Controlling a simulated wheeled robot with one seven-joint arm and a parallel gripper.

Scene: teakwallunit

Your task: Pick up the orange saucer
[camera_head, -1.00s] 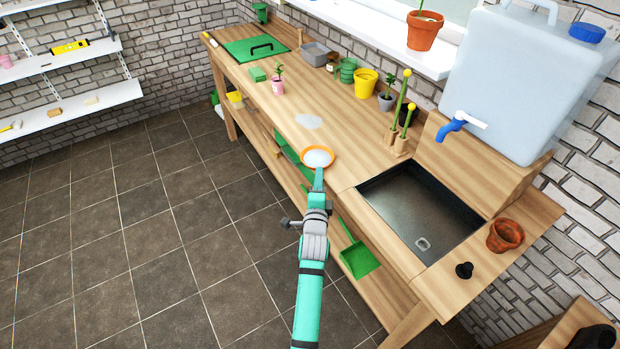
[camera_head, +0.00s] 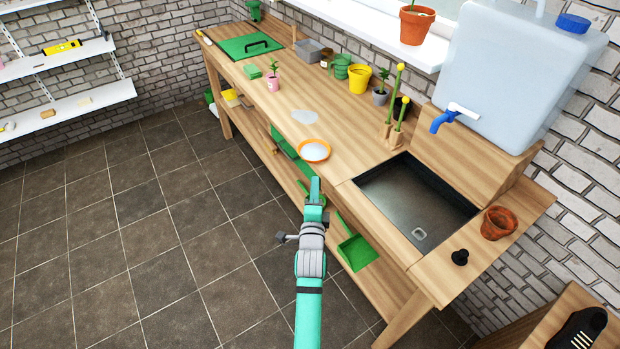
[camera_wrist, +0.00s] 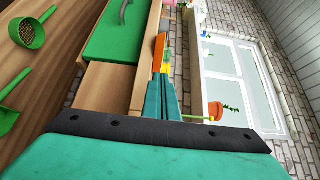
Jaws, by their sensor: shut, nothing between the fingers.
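The orange saucer (camera_head: 314,150) has a pale inside and lies on the wooden bench top near its front edge, left of the sink. In the wrist view an orange edge, seen nearly side-on, shows just beyond my fingers and looks like the saucer (camera_wrist: 159,52). My gripper (camera_head: 315,181) is at the bench's front edge, just short of the saucer, with a small gap in the head view. Its teal fingers (camera_wrist: 160,88) are shut with nothing between them.
A pale patch (camera_head: 305,117) lies behind the saucer. A yellow pot (camera_head: 360,93) and pink pot (camera_head: 273,83) stand farther back. A green dustpan (camera_head: 357,252) is below the bench top.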

